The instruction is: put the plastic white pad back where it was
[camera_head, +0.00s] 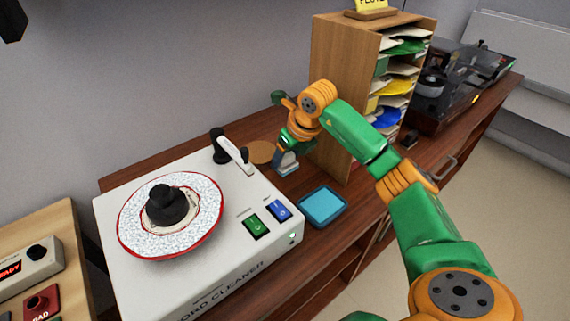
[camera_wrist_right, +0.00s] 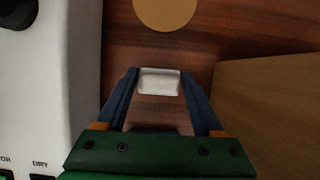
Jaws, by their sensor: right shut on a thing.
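The white pad (camera_wrist_right: 160,82) is a small pale block between the fingertips of my right gripper (camera_wrist_right: 157,88). In the head view the pad (camera_head: 287,164) shows low at the gripper (camera_head: 284,156), over the strip of wood between the record cleaner and the sleeve rack. My right gripper is shut on the pad. I cannot tell whether the pad touches the wood. A round tan disc (camera_head: 262,152) lies just left of the gripper and shows ahead of it in the wrist view (camera_wrist_right: 166,8). My left gripper is not in view.
The white record cleaner (camera_head: 120,232) with a speckled record (camera_head: 200,210) stands at left. A blue square tray (camera_head: 322,206) lies in front of the gripper. The wooden sleeve rack (camera_head: 338,100) stands close at right. A turntable (camera_head: 450,85) is farther right.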

